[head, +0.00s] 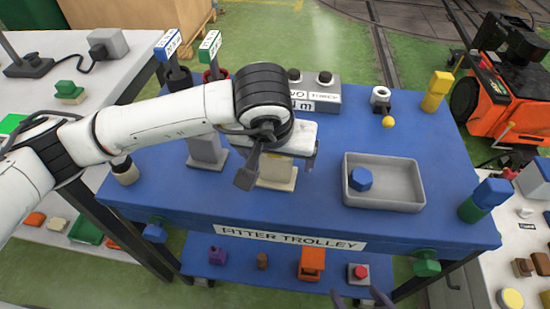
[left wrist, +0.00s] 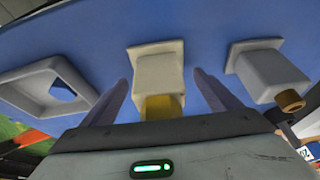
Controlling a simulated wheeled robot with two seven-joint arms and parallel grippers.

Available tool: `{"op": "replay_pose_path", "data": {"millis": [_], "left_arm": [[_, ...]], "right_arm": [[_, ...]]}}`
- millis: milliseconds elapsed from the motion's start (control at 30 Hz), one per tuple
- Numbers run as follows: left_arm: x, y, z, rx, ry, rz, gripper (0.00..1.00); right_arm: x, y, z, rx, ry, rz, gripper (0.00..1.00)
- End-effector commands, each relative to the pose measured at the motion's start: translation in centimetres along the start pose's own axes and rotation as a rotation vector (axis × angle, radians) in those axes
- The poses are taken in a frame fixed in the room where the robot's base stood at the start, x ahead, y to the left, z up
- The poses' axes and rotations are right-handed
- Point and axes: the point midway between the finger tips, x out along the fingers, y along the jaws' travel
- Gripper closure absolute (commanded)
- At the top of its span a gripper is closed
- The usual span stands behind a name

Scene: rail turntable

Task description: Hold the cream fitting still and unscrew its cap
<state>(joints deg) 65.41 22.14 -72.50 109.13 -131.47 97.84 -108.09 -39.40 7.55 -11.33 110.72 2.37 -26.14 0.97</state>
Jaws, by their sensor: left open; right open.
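The cream fitting (head: 278,175) stands on the blue trolley top, partly covered by my left gripper in the head view. In the left wrist view the cream fitting (left wrist: 160,72) has a square base and a yellow cap (left wrist: 162,107). My left gripper (head: 279,168) is open above it. In the left wrist view its two fingers (left wrist: 165,100) lie on either side of the fitting, with gaps showing. The cap is hidden in the head view. My right gripper (head: 360,298) shows only as two parted fingertips at the bottom edge, open and empty, away from the fitting.
A grey fitting (head: 206,152) stands left of the cream one; its brown cap (left wrist: 290,100) shows in the wrist view. A grey tray (head: 405,198) holding a blue piece (head: 360,179) is to the right. A button box (head: 318,93) stands behind. A green-and-blue cylinder (head: 484,200) stands far right.

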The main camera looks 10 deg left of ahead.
Motion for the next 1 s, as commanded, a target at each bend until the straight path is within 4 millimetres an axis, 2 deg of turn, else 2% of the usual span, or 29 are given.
{"op": "replay_pose_path", "data": {"millis": [167,400,600,767,1000], "left_arm": [[-2.6,0.0,-0.2,0.002,0.006,0.002,0.16],[-7.7,0.0,-0.2,0.001,0.006,0.001,0.16],[-10.8,0.0,-0.1,0.0,0.004,0.001,0.16],[-11.7,0.0,0.0,0.0,0.001,0.0,0.16],[-11.8,0.0,0.0,0.0,0.0,0.0,0.16]], "right_arm": [[0.0,0.0,-0.1,-0.001,0.002,0.0,0.31],[0.0,0.0,-0.1,-0.001,0.002,0.0,0.31],[0.0,0.0,-0.1,-0.001,0.003,0.0,0.31],[0.0,0.0,-0.1,-0.001,0.003,0.0,0.31],[0.0,0.0,-0.1,-0.001,0.003,0.0,0.31]]}}
